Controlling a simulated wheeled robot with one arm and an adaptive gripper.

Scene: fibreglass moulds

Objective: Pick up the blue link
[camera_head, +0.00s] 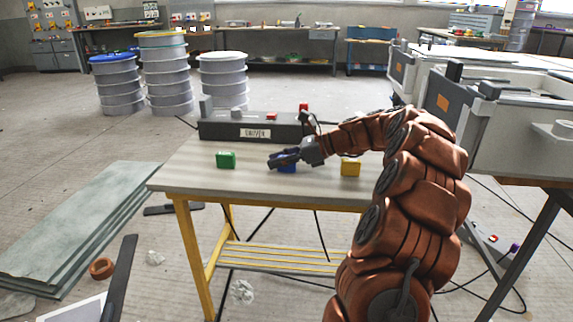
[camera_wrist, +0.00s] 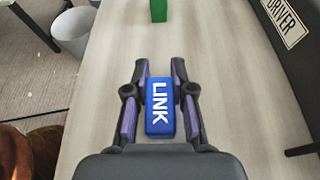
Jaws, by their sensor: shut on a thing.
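The blue link (camera_wrist: 160,108) is a small blue block with white LINK lettering, lying between the two fingers of my gripper (camera_wrist: 160,100) in the wrist view. The fingers are shut on its two long sides. In the head view the blue link (camera_head: 287,168) is partly hidden by my gripper (camera_head: 284,160), at the middle of the small table (camera_head: 200,178). I cannot tell whether the block touches the tabletop or is slightly above it.
A green block (camera_head: 226,160) stands left of my gripper and a yellow block (camera_head: 350,167) right of it. A dark box labelled DRIVER (camera_head: 255,132) stands along the table's back edge. Bare tabletop lies between the blocks. Large grey moulds (camera_head: 500,125) stand at the right.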

